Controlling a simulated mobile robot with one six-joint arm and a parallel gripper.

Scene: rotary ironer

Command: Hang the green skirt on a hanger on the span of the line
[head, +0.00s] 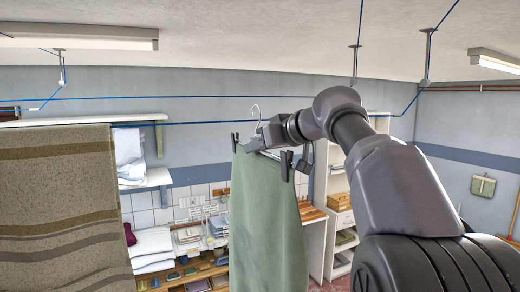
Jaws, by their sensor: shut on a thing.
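The green skirt (258,215) hangs upright from black clips on a hanger (256,113), near the middle of the head view. My gripper (262,142) is shut on the hanger just below its metal hook; my wrist hides part of the hanger's bar. The blue line (190,123) crosses the picture at about the height of the hook. I cannot tell from this one view whether the hook touches the line or is in front of or behind it. A second blue line (170,97) runs a little higher.
A large brown striped cloth (60,205) hangs at the left. Ceiling brackets (426,80) carry the line. Behind are wall shelves (150,179), a bench with folded white linen (152,247), and a white shelf unit (340,190). The space between the brown cloth and the skirt is open.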

